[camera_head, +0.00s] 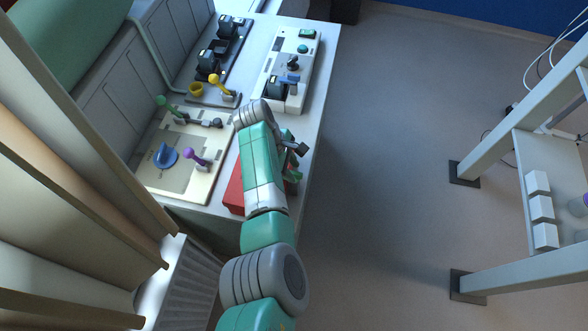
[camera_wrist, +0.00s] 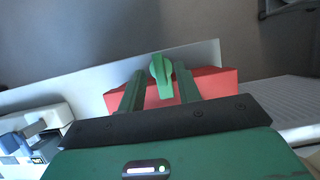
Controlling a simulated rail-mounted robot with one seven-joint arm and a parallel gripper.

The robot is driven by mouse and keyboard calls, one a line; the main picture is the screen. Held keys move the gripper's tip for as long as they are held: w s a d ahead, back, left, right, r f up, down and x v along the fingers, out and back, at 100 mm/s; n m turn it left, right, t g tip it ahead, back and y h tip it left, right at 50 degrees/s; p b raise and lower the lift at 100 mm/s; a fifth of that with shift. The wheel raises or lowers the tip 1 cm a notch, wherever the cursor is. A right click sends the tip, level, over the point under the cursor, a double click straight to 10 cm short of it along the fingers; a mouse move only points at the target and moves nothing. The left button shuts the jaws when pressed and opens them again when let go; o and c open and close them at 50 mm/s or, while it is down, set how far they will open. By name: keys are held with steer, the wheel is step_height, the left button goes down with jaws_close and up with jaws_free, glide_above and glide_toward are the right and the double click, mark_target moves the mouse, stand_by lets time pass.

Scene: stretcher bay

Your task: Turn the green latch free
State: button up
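My gripper (camera_wrist: 158,71) is open, with one dark green finger on each side of the latch. Small gaps show between the latch and both fingers, so it is not gripped. In the head view the red box (camera_head: 233,190) is partly covered by my arm near the counter's front edge. My fingers and the latch are hard to make out there.
The white counter (camera_head: 325,62) holds a pale panel with a green lever (camera_head: 168,106), a blue knob (camera_head: 166,156) and a purple lever (camera_head: 195,156). A yellow lever (camera_head: 219,85) and a white device (camera_head: 271,79) stand farther back. Open floor lies to the right.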

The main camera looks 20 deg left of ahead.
steer(key=shift+w+d+f, duration=0.1)
steer(key=shift+d+f, duration=0.15)
steer(key=shift+f, duration=0.45)
steer(key=shift+c, duration=0.4)
jaws_close()
